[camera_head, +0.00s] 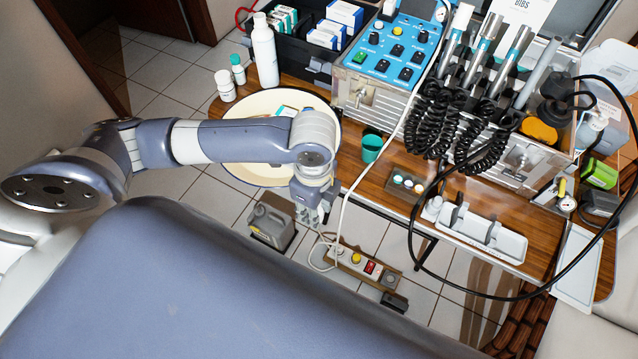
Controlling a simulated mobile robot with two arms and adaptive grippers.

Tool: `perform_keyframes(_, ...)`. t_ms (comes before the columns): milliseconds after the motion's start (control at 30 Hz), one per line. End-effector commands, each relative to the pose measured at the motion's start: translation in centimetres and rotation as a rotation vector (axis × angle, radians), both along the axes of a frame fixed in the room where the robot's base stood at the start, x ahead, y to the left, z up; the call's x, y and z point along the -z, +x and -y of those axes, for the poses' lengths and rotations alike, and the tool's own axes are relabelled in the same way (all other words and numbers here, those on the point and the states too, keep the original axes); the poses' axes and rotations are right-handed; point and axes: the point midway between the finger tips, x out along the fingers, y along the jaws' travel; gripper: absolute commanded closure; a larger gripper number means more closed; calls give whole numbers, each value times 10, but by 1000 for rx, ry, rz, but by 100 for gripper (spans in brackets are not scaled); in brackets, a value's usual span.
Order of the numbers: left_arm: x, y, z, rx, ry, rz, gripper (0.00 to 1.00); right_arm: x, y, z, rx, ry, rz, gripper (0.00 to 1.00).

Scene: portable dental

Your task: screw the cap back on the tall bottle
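A tall white bottle (264,58) stands upright at the table's back left, beside the black case. Its narrow white top shows, but I cannot tell whether a cap sits on it. I cannot make out a loose cap with certainty. My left gripper (313,215) points down past the table's front edge, to the right of the round cream basin and well away from the bottle. Its fingers are small and seen from above, so their opening is unclear, and no held object can be made out. My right gripper is not in view.
A cream basin (329,148) lies under my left arm. Small bottles (225,86) stand left of the tall bottle; a black case (297,65) is right of it. A teal cup (371,148), dental unit (388,62) and coiled hoses (432,125) crowd the right. A blue chair (190,280) fills the foreground.

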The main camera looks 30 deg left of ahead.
Motion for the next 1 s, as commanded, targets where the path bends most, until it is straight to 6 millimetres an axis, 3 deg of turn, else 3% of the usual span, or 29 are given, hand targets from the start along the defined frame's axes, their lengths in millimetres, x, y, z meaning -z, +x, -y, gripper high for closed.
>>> perform_keyframes(467, -7, 3, -1, -71, -1, 2, 80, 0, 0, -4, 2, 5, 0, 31)
perform_keyframes(667, -35, 12, -4, -371, -4, 2, 80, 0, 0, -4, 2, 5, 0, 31)
perform_keyframes(1000, -96, 21, -12, -1018, -7, -4, 80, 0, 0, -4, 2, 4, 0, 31)
